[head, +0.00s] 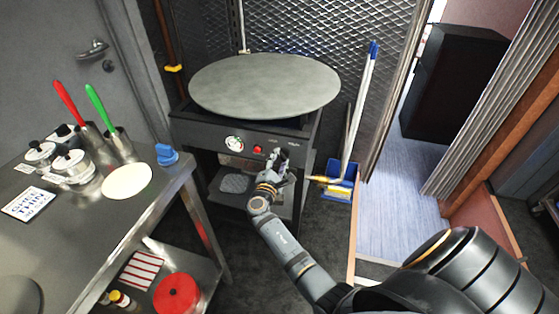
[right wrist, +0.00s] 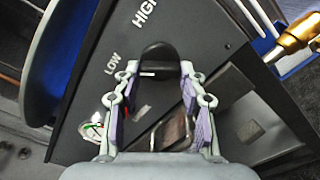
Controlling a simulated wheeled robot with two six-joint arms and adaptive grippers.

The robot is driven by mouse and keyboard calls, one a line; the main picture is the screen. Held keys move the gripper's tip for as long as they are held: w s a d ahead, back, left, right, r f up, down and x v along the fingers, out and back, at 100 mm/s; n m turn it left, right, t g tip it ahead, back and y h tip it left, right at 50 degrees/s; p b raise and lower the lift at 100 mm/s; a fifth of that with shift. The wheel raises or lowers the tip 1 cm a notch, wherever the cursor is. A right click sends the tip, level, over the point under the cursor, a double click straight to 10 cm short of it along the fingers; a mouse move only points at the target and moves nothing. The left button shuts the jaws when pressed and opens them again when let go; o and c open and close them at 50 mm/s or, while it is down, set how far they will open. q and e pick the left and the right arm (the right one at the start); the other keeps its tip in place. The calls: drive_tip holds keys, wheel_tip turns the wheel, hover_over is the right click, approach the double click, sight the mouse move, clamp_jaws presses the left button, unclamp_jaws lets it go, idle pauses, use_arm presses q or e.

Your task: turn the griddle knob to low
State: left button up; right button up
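The griddle (head: 265,84) is a wide round grey plate on a dark stand, with a control panel (head: 215,135) on its front. The black griddle knob (right wrist: 160,57) shows in the right wrist view, beside the printed words LOW and HIGH; a short white mark is on its near edge. My right gripper (head: 280,155) is at the panel and covers the knob in the head view. In the right wrist view its two fingertips (right wrist: 160,72) are open on either side of the knob, very close to it. Contact is not clear. My left gripper is out of view.
A dial gauge (head: 234,143) and a red light (head: 257,150) sit left of my right gripper. A blue dustpan (head: 343,181) and a broom stand at the right. A steel table (head: 75,235) with pots and a blue-handled item (head: 166,155) is at the left.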

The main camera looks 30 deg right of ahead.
sight(283, 139)
drive_tip(key=o, duration=0.5)
drive_tip(key=shift+c, duration=0.2)
drive_tip(key=shift+r, duration=0.15)
drive_tip(key=r, duration=0.6)
drive_tip(key=shift+w+d+r, duration=0.1)
drive_tip(key=shift+w+d, duration=0.25)
drive_tip(key=r, duration=0.2)
drive_tip(key=s+a+r, duration=0.1)
drive_tip(key=r, duration=0.1)
drive_tip(key=shift+a, duration=0.1)
drive_tip(key=shift+w+d+f, duration=0.2)
drive_tip(key=shift+d+f, duration=0.05)
drive_tip(key=shift+f, duration=0.05)
drive_tip(key=shift+s+a+r, duration=0.1)
